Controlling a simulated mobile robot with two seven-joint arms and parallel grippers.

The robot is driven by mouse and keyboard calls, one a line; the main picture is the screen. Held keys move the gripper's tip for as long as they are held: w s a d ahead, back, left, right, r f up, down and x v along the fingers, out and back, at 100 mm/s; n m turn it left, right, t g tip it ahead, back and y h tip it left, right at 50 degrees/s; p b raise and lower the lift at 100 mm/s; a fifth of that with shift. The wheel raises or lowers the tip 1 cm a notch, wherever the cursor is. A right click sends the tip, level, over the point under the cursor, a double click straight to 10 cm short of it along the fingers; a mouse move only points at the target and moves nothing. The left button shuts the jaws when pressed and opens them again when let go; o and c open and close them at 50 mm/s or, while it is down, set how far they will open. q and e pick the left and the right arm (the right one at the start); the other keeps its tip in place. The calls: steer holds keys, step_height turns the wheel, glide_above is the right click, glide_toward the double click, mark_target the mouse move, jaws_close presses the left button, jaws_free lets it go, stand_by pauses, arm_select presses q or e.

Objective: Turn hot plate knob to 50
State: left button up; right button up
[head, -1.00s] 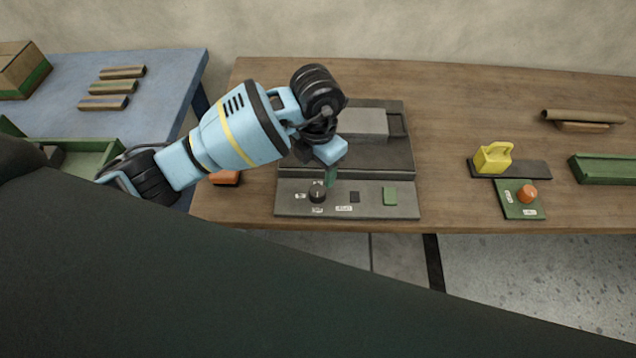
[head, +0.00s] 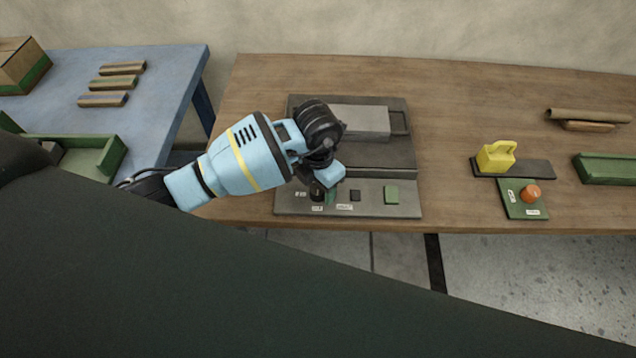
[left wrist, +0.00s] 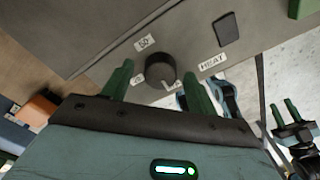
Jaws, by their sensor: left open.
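The dark round hot plate knob (head: 317,196) is on the grey front panel of the hot plate (head: 375,205). In the left wrist view the knob (left wrist: 160,68) lies between the green fingertips of my left gripper (left wrist: 158,72), with a gap visible on each side. A label reading 50 (left wrist: 145,42) is above it, and another small label (left wrist: 137,80) is at its left. Its pointer setting cannot be read clearly. In the head view my left gripper (head: 326,193) is over the knob. My right gripper (left wrist: 283,106) appears in the left wrist view, fingers apart and empty.
A HEAT label (left wrist: 212,62) and a dark square (left wrist: 227,28) are beside the knob. A yellow block with a handle (head: 496,156) and an orange knob (head: 530,193) stand well to the right.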

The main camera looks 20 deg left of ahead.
arm_select(q)
steer(key=c, duration=1)
